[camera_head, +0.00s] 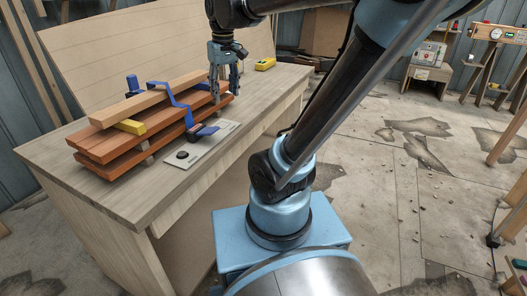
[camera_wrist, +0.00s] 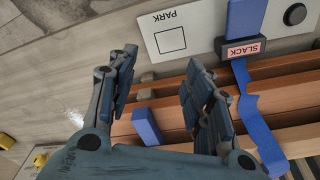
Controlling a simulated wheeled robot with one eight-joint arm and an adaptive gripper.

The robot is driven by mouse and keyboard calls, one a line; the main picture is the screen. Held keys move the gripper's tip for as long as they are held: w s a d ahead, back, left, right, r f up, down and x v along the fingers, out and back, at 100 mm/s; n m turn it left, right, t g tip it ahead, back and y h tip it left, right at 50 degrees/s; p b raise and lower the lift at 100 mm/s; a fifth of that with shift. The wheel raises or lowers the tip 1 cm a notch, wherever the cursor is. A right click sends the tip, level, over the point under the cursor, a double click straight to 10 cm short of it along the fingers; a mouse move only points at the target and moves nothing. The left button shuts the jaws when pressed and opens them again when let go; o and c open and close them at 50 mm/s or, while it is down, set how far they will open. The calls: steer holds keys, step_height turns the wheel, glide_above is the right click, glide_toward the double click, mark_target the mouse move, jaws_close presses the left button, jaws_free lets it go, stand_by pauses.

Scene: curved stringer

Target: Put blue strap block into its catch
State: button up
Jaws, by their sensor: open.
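My gripper (camera_head: 226,96) is open and points down at the right end of a stack of curved wooden strips (camera_head: 104,145) in the head view. In the wrist view its fingers (camera_wrist: 163,58) are spread wide with nothing held between them. A blue block (camera_wrist: 147,127) lies against the strips, in the gap between the fingers and apart from both. A blue strap (camera_wrist: 258,128) crosses the strips to a dark buckle labelled SLACK (camera_wrist: 241,47). It also drapes over the stack in the head view (camera_head: 180,98). I cannot make out the catch for certain.
A pale plate marked PARK (camera_wrist: 175,35) lies beside the stack, with a black knob (camera_wrist: 294,14). A yellow box (camera_head: 265,64) stands at the back of the workbench (camera_head: 120,200).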

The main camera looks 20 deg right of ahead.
steer(key=s+d+f+m, duration=0.2)
steer(key=s+d+f, duration=0.3)
steer(key=f, duration=0.4)
steer(key=s+d+f+m, duration=0.2)
steer(key=s+d+f, duration=0.3)
steer(key=s+f, duration=0.3)
steer(key=shift+f+t, duration=0.4)
steer(key=shift+f, duration=0.15)
